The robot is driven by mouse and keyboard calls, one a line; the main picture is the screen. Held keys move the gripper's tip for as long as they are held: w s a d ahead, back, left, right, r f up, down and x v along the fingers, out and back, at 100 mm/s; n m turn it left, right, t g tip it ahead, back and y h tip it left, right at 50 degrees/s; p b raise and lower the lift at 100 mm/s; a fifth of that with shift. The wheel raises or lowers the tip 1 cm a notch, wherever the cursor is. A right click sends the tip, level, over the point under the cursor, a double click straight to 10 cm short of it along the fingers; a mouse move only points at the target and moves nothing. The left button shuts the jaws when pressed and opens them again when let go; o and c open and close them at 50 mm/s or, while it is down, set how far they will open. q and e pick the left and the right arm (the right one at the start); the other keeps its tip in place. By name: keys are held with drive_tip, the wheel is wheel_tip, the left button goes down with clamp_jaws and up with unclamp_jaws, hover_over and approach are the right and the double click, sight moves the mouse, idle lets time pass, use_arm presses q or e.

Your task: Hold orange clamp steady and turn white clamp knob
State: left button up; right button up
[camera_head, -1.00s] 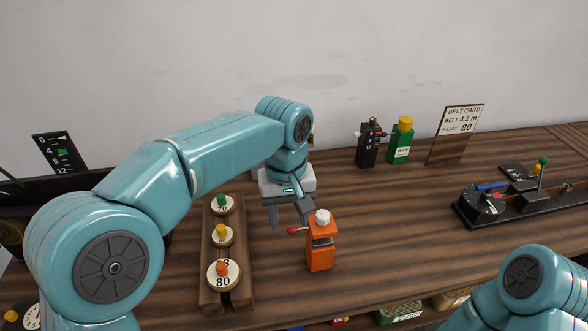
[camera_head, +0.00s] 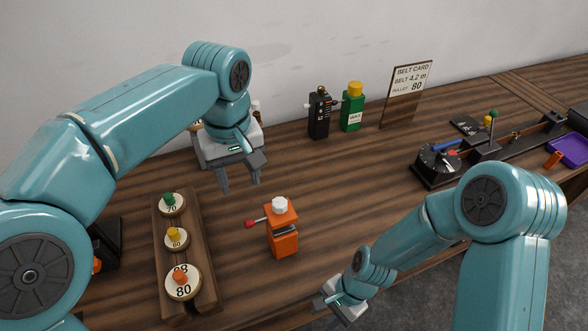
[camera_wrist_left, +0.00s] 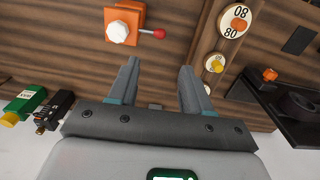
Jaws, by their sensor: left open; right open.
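The orange clamp (camera_head: 283,239) stands upright on the wooden bench. Its white knob (camera_head: 279,205) is on top, and a red-tipped lever (camera_head: 250,223) sticks out to the left. My left gripper (camera_head: 240,183) is open and empty, behind and to the left of the clamp, apart from it. In the left wrist view the orange clamp (camera_wrist_left: 134,14) and white knob (camera_wrist_left: 118,32) lie beyond the open fingers (camera_wrist_left: 158,85). My right gripper (camera_head: 335,305) is low at the bench's front edge, right of and nearer than the clamp; its fingertips are hardly visible.
A wooden rack (camera_head: 204,283) with several numbered pulleys stands left of the clamp. A black device (camera_head: 319,115), a green bottle (camera_head: 351,110) and the belt card (camera_head: 407,88) stand at the back. A black dial fixture (camera_head: 437,165) and purple tray (camera_head: 572,149) are right. Bench around the clamp is clear.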

sight(248, 224)
use_arm(q)
wheel_tip(248, 224, down, 16)
drive_tip(key=shift+a+f, duration=0.1)
drive_tip(key=shift+f, duration=0.05)
use_arm(e)
drive_tip(key=w+a+r+m+t, duration=0.1)
drive_tip(key=w+r+m, duration=0.2)
drive_tip(key=r, duration=0.7)
drive_tip(key=w+a+r+m+t, duration=0.1)
drive_tip(key=w+r+m, duration=0.3)
drive_tip(key=w+r, duration=0.4)
drive_tip(key=w+a+r+m+t, duration=0.1)
drive_tip(key=w+a+r+m, duration=0.2)
drive_tip(key=r, duration=1)
drive_tip(key=w+m, duration=0.1)
drive_tip(key=w, duration=0.1)
drive_tip(key=shift+w+a+h, duration=0.2)
drive_tip(key=shift+w+h, duration=0.15)
drive_tip(key=shift+h, duration=0.05)
drive_tip(key=shift+r, duration=0.1)
